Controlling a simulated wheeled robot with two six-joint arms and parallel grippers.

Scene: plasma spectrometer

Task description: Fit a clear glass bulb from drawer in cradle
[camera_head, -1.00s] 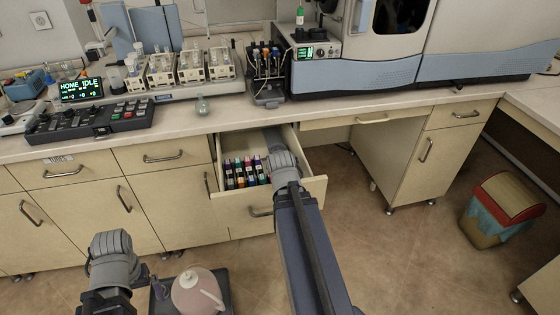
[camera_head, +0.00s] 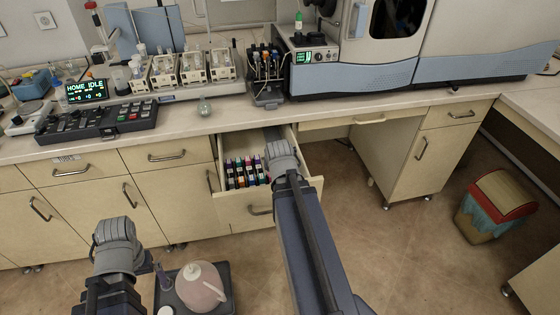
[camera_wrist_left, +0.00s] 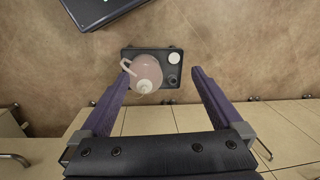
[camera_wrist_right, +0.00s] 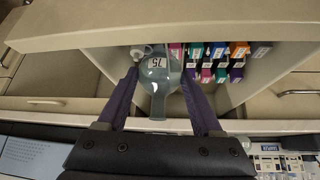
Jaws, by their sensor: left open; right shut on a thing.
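My right arm reaches into the open drawer (camera_head: 245,205), and its gripper is hidden there in the head view. In the right wrist view my right gripper (camera_wrist_right: 160,84) is shut on a clear glass bulb (camera_wrist_right: 158,66) with a "75" label, held between the fingers inside the drawer. My left gripper (camera_wrist_left: 160,78) is open and empty; in the left wrist view it is above a dark tray, well away from the drawer. Several pale stands (camera_head: 163,72) with glassware are on the bench; I cannot tell which is the cradle.
Several colored boxes (camera_wrist_right: 217,55) lie in the drawer beside the bulb. A small glass vessel (camera_head: 205,107) stands near the bench edge. A pink round pot (camera_head: 201,288) stands on the dark tray (camera_head: 225,303) at lower left. A bin (camera_head: 490,215) stands far right.

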